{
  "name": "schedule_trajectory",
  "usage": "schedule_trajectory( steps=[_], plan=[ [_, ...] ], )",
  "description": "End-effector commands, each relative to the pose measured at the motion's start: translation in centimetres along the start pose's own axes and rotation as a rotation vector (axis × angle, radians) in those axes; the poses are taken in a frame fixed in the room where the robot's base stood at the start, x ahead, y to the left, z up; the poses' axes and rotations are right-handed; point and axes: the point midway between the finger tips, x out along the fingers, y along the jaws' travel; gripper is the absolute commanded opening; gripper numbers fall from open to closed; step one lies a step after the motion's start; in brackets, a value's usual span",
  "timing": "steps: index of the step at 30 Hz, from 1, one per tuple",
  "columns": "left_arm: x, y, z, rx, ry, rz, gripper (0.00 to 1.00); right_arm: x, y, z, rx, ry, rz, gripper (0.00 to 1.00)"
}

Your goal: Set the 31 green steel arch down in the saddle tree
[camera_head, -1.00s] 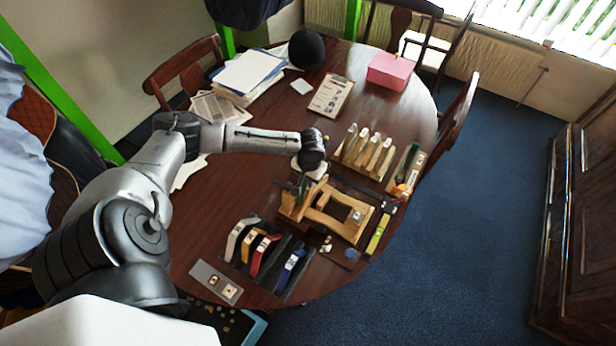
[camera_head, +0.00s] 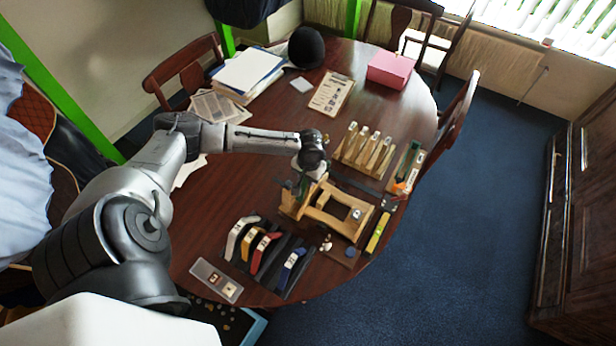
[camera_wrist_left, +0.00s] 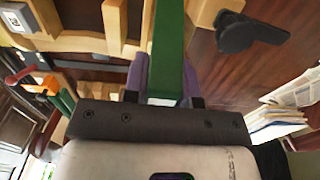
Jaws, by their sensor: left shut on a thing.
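The green steel arch (camera_wrist_left: 169,42) is between the purple fingers of my left gripper (camera_wrist_left: 165,82), which is shut on it. In the head view my left gripper (camera_head: 309,175) is over the left end of the wooden saddle tree (camera_head: 345,226). The arch is mostly hidden there by the wrist. In the left wrist view the saddle tree's pale wooden bars (camera_wrist_left: 80,42) lie beside and behind the arch. I cannot tell whether the arch touches the tree. My right gripper is not in view.
A dark rack (camera_head: 241,266) with white, yellow, red and blue arches stands nearer on the table. A wooden block rack (camera_head: 364,152) stands behind the tree. A yellow level (camera_head: 378,232) lies to its right. Papers (camera_head: 247,72) and a pink box (camera_head: 388,70) are farther back.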

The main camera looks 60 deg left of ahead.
Motion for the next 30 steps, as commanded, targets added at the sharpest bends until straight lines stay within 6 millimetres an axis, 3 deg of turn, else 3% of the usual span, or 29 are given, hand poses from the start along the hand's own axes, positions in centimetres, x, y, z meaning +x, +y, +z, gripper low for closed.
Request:
schedule_trajectory(
  steps=[30],
  plan=[
    [1.8, 0.0, 0.0, 0.001, 0.0, 0.0, 0.0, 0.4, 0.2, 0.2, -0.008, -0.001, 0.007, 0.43]
  ],
)
